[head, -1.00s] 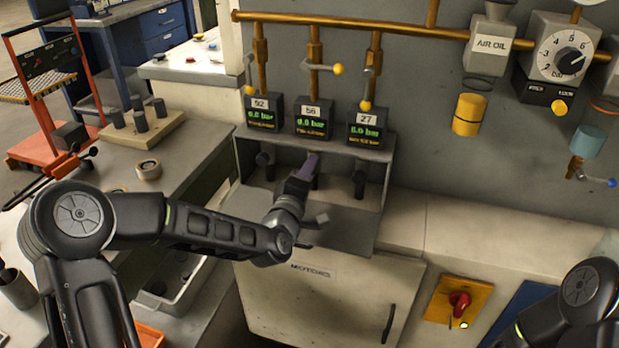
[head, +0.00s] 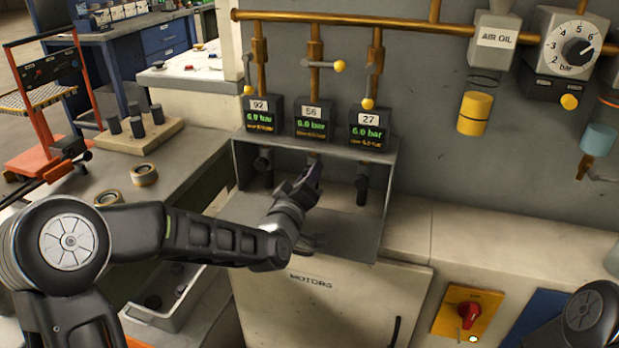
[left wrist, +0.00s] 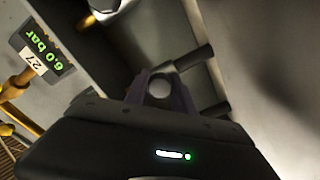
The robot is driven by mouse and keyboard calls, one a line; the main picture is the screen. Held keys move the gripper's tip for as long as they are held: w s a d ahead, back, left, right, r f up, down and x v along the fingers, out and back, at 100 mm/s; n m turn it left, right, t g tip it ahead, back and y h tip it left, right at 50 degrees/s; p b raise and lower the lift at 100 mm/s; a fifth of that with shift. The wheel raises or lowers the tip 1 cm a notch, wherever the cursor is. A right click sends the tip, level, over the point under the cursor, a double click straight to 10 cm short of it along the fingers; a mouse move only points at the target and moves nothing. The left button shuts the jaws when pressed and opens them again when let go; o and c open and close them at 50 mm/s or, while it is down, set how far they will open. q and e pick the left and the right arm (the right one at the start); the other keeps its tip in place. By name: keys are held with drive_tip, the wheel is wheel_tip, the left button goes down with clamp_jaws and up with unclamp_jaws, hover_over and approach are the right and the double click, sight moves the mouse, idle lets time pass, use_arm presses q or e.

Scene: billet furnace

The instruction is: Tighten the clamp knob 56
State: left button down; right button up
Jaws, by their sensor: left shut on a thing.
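The box for number 56 (head: 310,122) shows a green readout between the boxes for 92 (head: 260,115) and 27 (head: 369,129). Below them is an open metal recess (head: 385,205) with dark cylindrical stubs. My left gripper (head: 308,187) reaches into the recess under box 56, tilted up and right. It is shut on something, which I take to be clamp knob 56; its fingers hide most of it. In the left wrist view the dark fingers (left wrist: 162,88) meet around a round grey part. Box 27 (left wrist: 40,55) shows left there. My right gripper is out of view.
Brass pipes with yellow-knobbed valves (head: 339,66) run above the boxes. A cabinet door marked MOTORS (head: 320,305) is below the recess. A red switch (head: 468,314) on a yellow plate is at the lower right. Tape rolls (head: 144,174) lie on the left bench.

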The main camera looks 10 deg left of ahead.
use_arm(q)
drive_tip(key=c, duration=1.1)
unclamp_jaws()
drive_tip(key=shift+o, duration=0.2)
drive_tip(key=shift+s, duration=0.15)
drive_tip(key=s, duration=0.7)
drive_tip(key=shift+s+a, duration=0.25)
